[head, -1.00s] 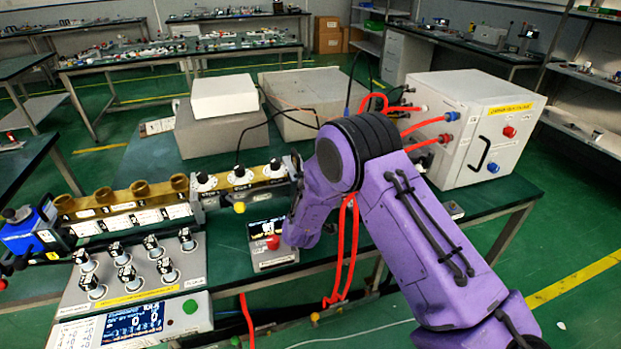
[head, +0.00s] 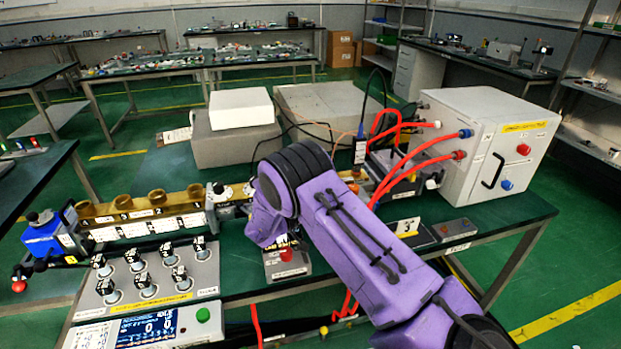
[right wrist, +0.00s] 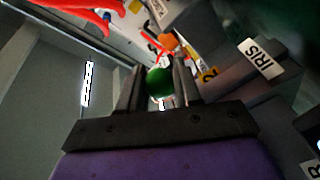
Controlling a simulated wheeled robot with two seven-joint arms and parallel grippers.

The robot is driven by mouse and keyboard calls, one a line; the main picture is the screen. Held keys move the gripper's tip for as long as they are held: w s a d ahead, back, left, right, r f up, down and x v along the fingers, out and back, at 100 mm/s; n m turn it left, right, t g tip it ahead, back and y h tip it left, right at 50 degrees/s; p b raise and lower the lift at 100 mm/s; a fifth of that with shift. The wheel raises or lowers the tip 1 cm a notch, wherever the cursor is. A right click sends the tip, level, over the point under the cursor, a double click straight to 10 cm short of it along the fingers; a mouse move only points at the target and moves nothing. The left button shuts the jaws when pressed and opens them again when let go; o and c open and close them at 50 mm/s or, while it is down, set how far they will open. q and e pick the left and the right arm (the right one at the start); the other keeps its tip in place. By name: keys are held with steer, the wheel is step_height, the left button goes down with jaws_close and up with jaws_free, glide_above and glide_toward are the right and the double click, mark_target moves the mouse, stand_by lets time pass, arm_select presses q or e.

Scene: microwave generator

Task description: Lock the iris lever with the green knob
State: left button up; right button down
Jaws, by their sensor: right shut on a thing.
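The green knob (right wrist: 160,84) of the iris lever shows in the right wrist view between the two dark fingers of my right gripper (right wrist: 158,92). The fingers are shut on it. A grey block with a white IRIS label (right wrist: 260,58) lies to the right of the knob. The lever itself is mostly hidden behind the knob and fingers, so I cannot tell its position. In the head view my purple right arm covers the right gripper, the knob and the middle of the brass waveguide line (head: 150,209). My left gripper is not in view.
A control box with several black knobs (head: 146,284) stands front left. A small box with a red button (head: 286,255) sits just below my arm. A white generator cabinet (head: 500,145) with red cables (head: 405,172) stands right. Grey boxes (head: 232,140) are behind the line.

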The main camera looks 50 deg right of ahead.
steer(key=shift+g, duration=0.3)
steer(key=c, duration=1.1)
jaws_free()
steer(key=shift+r, duration=0.1)
